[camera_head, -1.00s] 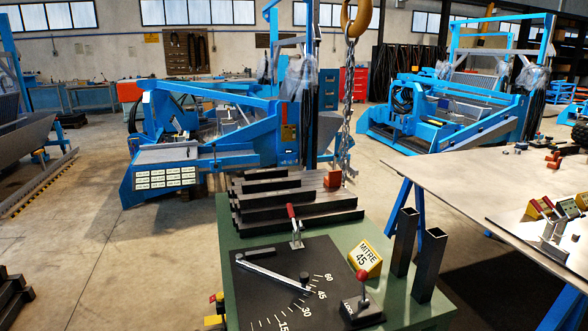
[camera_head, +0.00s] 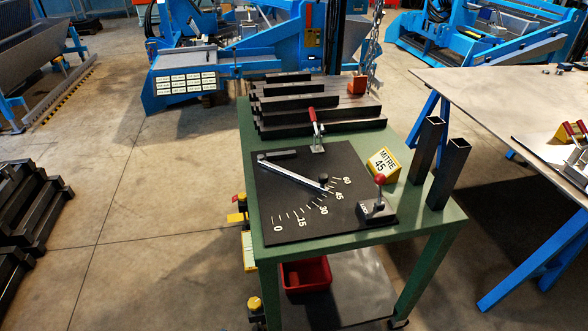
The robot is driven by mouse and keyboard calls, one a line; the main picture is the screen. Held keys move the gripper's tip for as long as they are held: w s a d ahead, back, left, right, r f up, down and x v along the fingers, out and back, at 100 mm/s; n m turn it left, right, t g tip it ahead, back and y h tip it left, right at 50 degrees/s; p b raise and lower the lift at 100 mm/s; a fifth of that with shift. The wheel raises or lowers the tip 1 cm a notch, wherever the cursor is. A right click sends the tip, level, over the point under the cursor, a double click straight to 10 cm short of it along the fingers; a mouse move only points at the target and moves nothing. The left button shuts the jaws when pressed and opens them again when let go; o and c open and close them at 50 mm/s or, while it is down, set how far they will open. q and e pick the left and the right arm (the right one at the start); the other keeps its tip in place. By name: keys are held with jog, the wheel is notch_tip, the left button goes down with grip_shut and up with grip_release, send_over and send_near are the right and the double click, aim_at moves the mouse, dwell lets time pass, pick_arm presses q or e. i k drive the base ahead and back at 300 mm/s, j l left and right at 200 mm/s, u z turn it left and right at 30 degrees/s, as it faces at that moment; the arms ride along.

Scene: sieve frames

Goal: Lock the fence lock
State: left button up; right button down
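A black mitre plate (camera_head: 285,214) with a printed angle scale lies on the green table (camera_head: 415,208). A silver fence bar (camera_head: 292,174) lies across it at a slant, its lower right end near the 45 mark. A lock lever with a red knob (camera_head: 380,180) stands roughly upright on a black base (camera_head: 376,211) at the plate's right corner. A toggle clamp with a red handle (camera_head: 312,115) stands at the plate's back edge. A yellow sign (camera_head: 384,164) reads "MITRE 45". Neither of my grippers is in view.
Two upright square tubes (camera_head: 447,172) stand at the right. A large bench (camera_head: 510,100) is further right.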

aim_at(380, 179)
jog(key=i+j, duration=0.15)
jog(key=j, duration=0.15)
jog(key=i+j, duration=0.1)
jog(key=j, duration=0.2)
jog(key=i+j, duration=0.15)
jog(key=j, duration=1.55)
jog(key=i+l, duration=0.1)
jog(key=l, duration=0.25)
jog(key=i+l, duration=0.1)
jog(key=l, duration=0.3)
